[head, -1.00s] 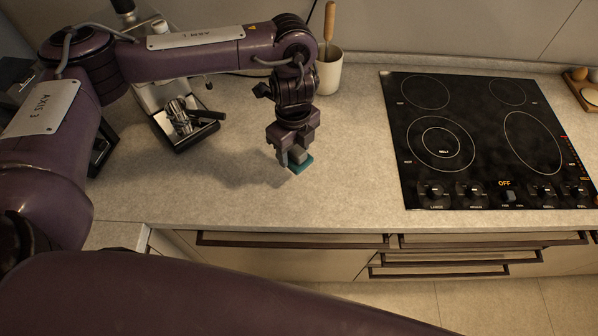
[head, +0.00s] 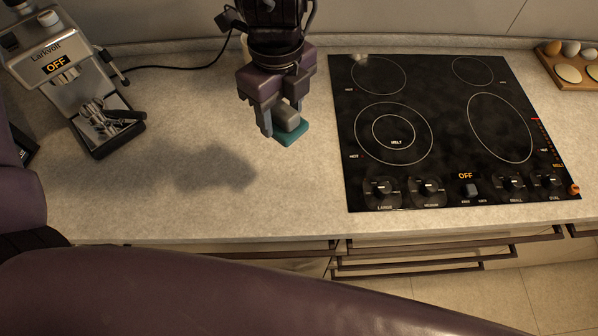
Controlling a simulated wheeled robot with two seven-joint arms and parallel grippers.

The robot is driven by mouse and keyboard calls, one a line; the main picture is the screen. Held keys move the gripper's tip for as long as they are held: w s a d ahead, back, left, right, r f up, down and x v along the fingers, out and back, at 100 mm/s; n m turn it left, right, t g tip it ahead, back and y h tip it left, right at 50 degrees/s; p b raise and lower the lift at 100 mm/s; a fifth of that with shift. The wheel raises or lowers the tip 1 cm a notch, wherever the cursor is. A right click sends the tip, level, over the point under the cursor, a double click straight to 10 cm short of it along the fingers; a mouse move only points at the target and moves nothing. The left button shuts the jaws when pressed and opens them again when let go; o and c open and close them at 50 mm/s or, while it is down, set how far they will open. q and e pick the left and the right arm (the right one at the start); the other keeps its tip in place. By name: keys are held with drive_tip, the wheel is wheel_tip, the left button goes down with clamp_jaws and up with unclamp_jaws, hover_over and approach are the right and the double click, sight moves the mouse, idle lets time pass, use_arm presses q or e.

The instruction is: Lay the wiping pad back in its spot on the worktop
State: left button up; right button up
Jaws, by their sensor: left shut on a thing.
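The wiping pad (head: 290,134) is a small teal pad with a grey grip on top. My left gripper (head: 277,122) is shut on the pad's grey grip and holds it in the upper middle of the head view. The gripper's shadow lies well off to the left on the worktop (head: 150,205), so the pad appears to be above the surface. No marked spot for the pad shows on the worktop. My right gripper is not in view.
A black cooktop (head: 440,130) lies just right of the gripper. A coffee machine (head: 75,85) stands at the left with its cable behind. A wooden egg board (head: 570,65) is at the far right. The worktop between machine and cooktop is clear.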

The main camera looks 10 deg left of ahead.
use_arm(q)
wheel_tip(320, 180, down, 15)
drive_tip(key=shift+s+a+f, duration=0.1)
drive_tip(key=shift+s+a, duration=0.05)
drive_tip(key=shift+f, duration=0.6)
drive_tip(key=shift+f+b, duration=0.4)
drive_tip(key=shift+f, duration=1)
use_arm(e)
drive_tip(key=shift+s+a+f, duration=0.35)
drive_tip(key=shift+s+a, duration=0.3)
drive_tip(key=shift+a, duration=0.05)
use_arm(q)
drive_tip(key=shift+f, duration=0.1)
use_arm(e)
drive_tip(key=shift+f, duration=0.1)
use_arm(q)
drive_tip(key=o, duration=0.9)
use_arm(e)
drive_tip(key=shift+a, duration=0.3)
use_arm(q)
drive_tip(key=shift+o, duration=0.2)
